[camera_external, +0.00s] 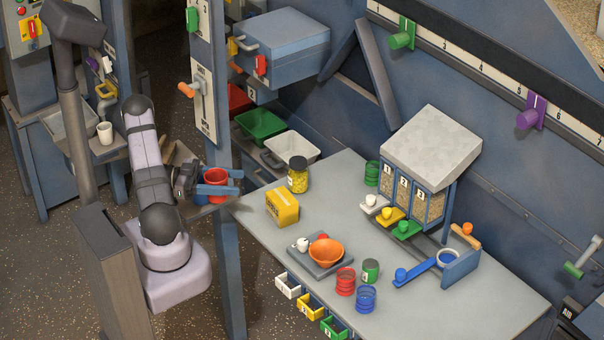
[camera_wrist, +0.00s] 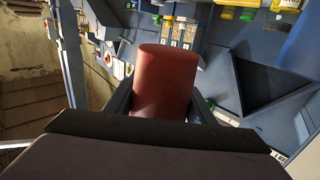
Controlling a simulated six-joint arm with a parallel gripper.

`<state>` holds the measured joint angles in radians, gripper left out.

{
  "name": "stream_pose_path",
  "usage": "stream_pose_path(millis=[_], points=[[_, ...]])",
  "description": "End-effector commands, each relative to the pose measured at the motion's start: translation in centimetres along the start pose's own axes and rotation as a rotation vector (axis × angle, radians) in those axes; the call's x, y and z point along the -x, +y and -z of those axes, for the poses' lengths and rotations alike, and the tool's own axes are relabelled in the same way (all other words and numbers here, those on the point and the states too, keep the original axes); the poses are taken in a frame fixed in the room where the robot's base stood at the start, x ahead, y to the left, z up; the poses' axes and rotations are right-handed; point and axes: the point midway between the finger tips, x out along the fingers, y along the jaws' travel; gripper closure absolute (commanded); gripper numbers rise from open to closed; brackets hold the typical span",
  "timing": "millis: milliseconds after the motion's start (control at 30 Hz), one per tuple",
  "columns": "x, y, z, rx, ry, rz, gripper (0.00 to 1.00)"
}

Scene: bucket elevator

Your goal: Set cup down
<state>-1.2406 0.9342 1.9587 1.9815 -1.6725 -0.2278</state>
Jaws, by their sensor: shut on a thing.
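My gripper (camera_external: 222,182) is shut on a red cup (camera_external: 215,176), with a finger on each side of it. In the external view the cup is just left of the big grey table, near a blue post. In the wrist view the red cup (camera_wrist: 165,85) stands between the two dark fingers and fills the middle. A small brownish ledge (camera_external: 205,211) shows below the gripper; I cannot tell whether the cup touches it. A white cup (camera_external: 105,133) stands on a shelf at the left, apart from my gripper.
The grey table (camera_external: 450,318) carries a yellow box (camera_external: 283,207), a jar (camera_external: 297,175), an orange bowl (camera_external: 326,250) on a scale, several coloured cans and a dispenser (camera_external: 425,165). Green (camera_external: 260,124) and white (camera_external: 291,147) bins are behind. A post with levers (camera_external: 203,80) rises close behind the cup.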

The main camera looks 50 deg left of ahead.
Motion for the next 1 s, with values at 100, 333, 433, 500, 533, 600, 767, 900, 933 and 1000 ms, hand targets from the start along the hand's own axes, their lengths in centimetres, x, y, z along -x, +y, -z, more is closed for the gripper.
stream_pose_path(millis=[100, 333, 433, 500, 533, 600, 767, 900, 933, 1000], points=[[-4.0, 1.6, -3.1, 0.009, 0.003, -0.035, 0.72], [-11.2, 5.0, -9.2, 0.008, 0.000, -0.076, 0.72], [-13.2, 6.6, -11.2, 0.007, -0.001, -0.100, 0.72], [-14.3, 7.5, -12.3, 0.006, -0.001, -0.116, 0.72], [-14.6, 7.9, -12.6, 0.004, -0.001, -0.122, 0.72], [-15.3, 8.5, -13.3, 0.004, -0.001, -0.133, 0.72], [-15.9, 9.2, -13.9, 0.000, -0.001, -0.147, 0.73], [-16.0, 9.2, -13.8, -0.001, -0.001, -0.145, 0.73], [-16.0, 9.1, -13.6, -0.002, -0.001, -0.143, 0.73], [-16.1, 8.6, -13.2, -0.001, -0.001, -0.117, 0.73]])
